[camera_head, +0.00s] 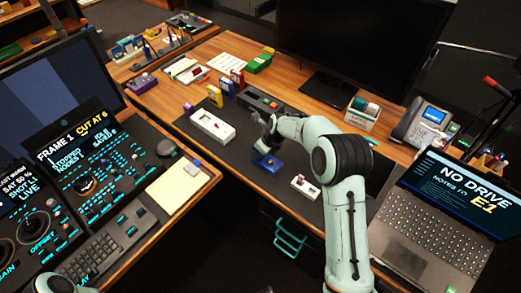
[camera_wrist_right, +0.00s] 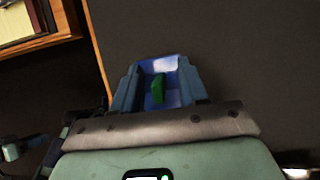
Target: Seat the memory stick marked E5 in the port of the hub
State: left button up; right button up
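My right gripper (camera_head: 264,144) is low over the dark mat, just above and behind a small blue block (camera_head: 267,163). No E5 mark is readable. A long dark grey box (camera_head: 258,100) with small coloured spots lies behind the gripper; whether it is the hub is unclear. My left gripper is out of view.
A white tray-like block (camera_head: 212,127) lies left of the gripper and a small white block (camera_head: 305,186) to its right. Small coloured blocks (camera_head: 214,95) stand behind. A laptop (camera_head: 445,205) reading "NO DRIVE" and a phone (camera_head: 424,124) are at right.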

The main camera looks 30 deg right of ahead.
jog(key=v, duration=1.3)
jog(key=shift+r+p, duration=0.2)
jog(key=shift+p, duration=0.2)
jog(key=shift+s+a, duration=0.1)
